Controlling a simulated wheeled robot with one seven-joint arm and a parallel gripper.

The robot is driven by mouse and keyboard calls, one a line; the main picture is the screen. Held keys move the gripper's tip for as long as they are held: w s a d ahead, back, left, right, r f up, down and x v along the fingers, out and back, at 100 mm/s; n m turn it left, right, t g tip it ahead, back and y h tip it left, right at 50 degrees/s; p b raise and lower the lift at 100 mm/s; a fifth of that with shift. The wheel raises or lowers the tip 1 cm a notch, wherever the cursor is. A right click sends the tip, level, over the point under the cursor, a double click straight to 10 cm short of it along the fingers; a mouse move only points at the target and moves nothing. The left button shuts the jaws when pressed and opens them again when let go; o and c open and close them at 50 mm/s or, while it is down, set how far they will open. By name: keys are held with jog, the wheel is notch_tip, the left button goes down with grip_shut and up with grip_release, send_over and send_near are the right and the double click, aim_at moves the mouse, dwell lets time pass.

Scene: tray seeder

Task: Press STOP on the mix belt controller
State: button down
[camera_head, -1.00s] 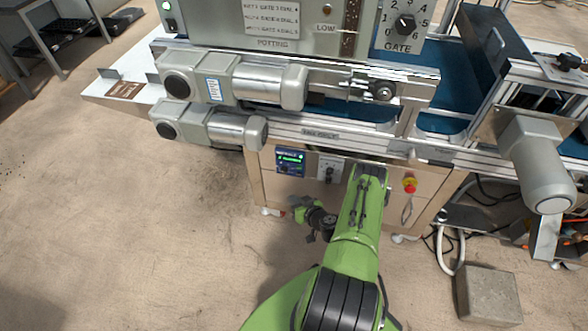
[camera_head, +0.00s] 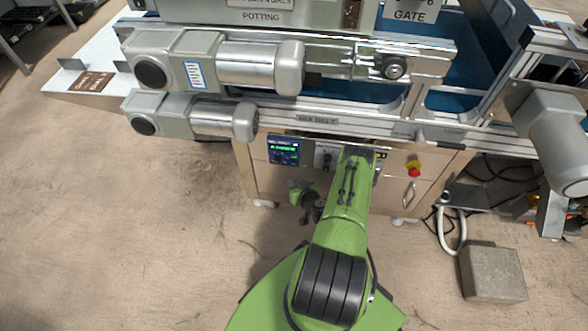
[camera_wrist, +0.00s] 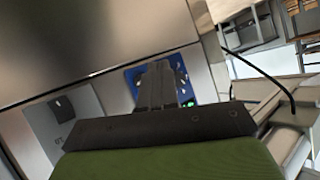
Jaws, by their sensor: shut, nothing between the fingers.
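The mix belt controller (camera_head: 284,150) is a small blue panel with a dark, lit display on the wooden cabinet front, below the rail labelled MIX BELT. In the wrist view its blue face (camera_wrist: 133,77) shows behind my fingers, with a green display at the lower right and small pale buttons. My gripper (camera_wrist: 160,68) is shut and empty, its fingers pointing toward the panel and covering its middle. I cannot tell whether the tips touch it. The STOP label is not readable. In the head view, my wrist is low in front of the cabinet.
A grey switch plate (camera_head: 326,157) sits right of the controller. A red emergency button (camera_head: 414,169) is farther right. Two motors, the lower one (camera_head: 190,117) included, jut out above. A concrete block (camera_head: 492,272) lies on the floor at right; the left floor is clear.

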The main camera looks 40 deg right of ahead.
aim_at(294, 164)
jog(key=shift+w+d+b, duration=0.35)
jog(key=shift+w+d, duration=0.3)
jog(key=shift+d, duration=0.25)
jog(key=shift+w+d+b, duration=0.35)
jog(key=shift+w+d, duration=0.3)
jog(key=shift+d, duration=0.2)
dwell(0.7)
jog(key=shift+w+d, duration=0.25)
jog(key=shift+d, duration=0.05)
jog(key=shift+w+d+r, duration=0.1)
jog(key=shift+w+d, duration=0.15)
jog(key=shift+d, duration=0.05)
dwell(0.7)
jog(key=shift+s+a, duration=0.1)
jog(key=shift+s+a+p, duration=0.4)
jog(key=shift+a+p, duration=0.1)
jog(key=shift+p, duration=0.2)
